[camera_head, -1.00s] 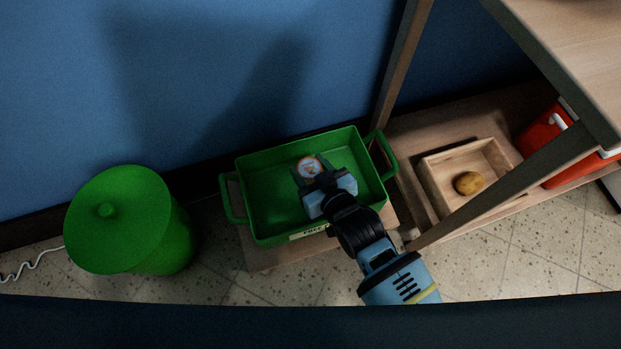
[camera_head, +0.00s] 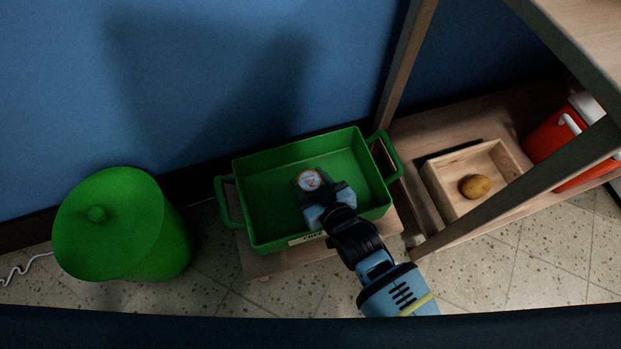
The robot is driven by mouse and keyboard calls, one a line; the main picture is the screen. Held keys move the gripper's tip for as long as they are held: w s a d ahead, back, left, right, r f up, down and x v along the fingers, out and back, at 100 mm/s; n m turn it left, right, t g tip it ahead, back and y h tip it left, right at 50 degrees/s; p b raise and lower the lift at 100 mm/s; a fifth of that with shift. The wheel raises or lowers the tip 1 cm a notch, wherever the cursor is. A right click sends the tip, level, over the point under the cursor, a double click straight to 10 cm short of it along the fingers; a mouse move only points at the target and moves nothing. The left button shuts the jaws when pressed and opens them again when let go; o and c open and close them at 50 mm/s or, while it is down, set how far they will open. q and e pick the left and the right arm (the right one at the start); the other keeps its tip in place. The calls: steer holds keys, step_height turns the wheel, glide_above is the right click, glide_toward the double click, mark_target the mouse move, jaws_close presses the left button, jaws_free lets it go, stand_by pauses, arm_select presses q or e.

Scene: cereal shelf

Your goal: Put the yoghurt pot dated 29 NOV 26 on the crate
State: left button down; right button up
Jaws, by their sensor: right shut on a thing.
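A yoghurt pot (camera_head: 309,179) with a round white lid and an orange ring shows in the head view. The date on it is too small to read. My right gripper (camera_head: 313,188) is shut on the pot, over the inside of a green tub (camera_head: 257,188) with two side handles. I cannot tell whether the pot touches the tub's floor. The tub has a pale label on its front and stands on a low wooden support (camera_head: 262,265), mostly hidden, which may be the crate. My left gripper is not in view.
A green lidded bin (camera_head: 110,225) stands on the floor at left, near a white cable (camera_head: 25,269). At right, a wooden shelf unit (camera_head: 395,75) holds a wooden box (camera_head: 441,189) with a potato (camera_head: 475,186) and a red cooler (camera_head: 545,138). The tub is otherwise empty.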

steer(key=shift+f, duration=0.45)
steer(key=o, duration=1)
steer(key=shift+s+f, duration=0.1)
steer(key=shift+f, duration=0.05)
steer(key=shift+r, duration=0.35)
steer(key=p+v, duration=0.5)
steer(key=v, duration=0.7)
steer(key=shift+r, duration=0.35)
steer(key=shift+p, duration=0.3)
